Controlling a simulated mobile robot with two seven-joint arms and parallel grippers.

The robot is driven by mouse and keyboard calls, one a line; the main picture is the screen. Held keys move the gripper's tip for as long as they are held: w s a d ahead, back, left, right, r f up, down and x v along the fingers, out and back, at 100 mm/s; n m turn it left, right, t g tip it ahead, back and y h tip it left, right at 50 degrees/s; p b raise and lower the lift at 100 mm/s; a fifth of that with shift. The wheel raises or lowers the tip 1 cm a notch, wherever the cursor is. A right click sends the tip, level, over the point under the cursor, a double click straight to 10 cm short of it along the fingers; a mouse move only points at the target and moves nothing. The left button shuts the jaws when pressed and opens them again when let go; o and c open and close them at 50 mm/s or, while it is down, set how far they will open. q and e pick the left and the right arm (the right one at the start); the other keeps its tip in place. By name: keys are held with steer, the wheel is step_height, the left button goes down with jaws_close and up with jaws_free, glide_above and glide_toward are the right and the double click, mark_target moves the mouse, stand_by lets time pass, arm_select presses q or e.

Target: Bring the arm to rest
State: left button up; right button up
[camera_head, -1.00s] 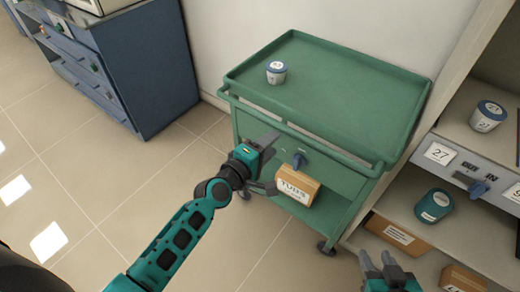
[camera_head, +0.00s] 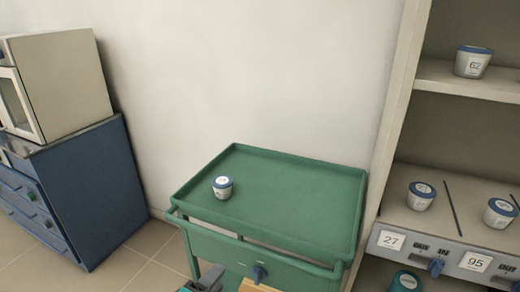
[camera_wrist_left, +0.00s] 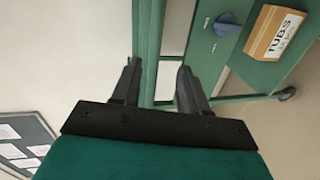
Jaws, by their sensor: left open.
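My left gripper (camera_head: 205,281) shows at the bottom edge of the head view, in front of the green cart (camera_head: 290,205). In the left wrist view its two dark fingers (camera_wrist_left: 157,82) are apart with nothing between them. My right gripper is not in the head view now.
A shelf unit with tubs (camera_head: 421,196) is at right. A furnace (camera_head: 62,85) stands on a blue cabinet (camera_head: 85,190) at left.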

arm_select(q)
steer(key=s+a+f+m+g+y, duration=0.1)
steer(key=s+a+f+m+g, duration=0.1)
steer(key=s+f+m, duration=0.2)
steer(key=s+a+f+m+g+y, duration=0.1)
steer(key=s+a+f+m+y, duration=0.1)
steer(key=s+m, duration=0.7)
steer(key=f+m, duration=0.1)
steer(key=m, duration=0.1)
steer(key=shift+s+a+f+m+g, duration=0.35)
steer(key=shift+a+m+g, duration=0.05)
steer(key=shift+c, duration=0.2)
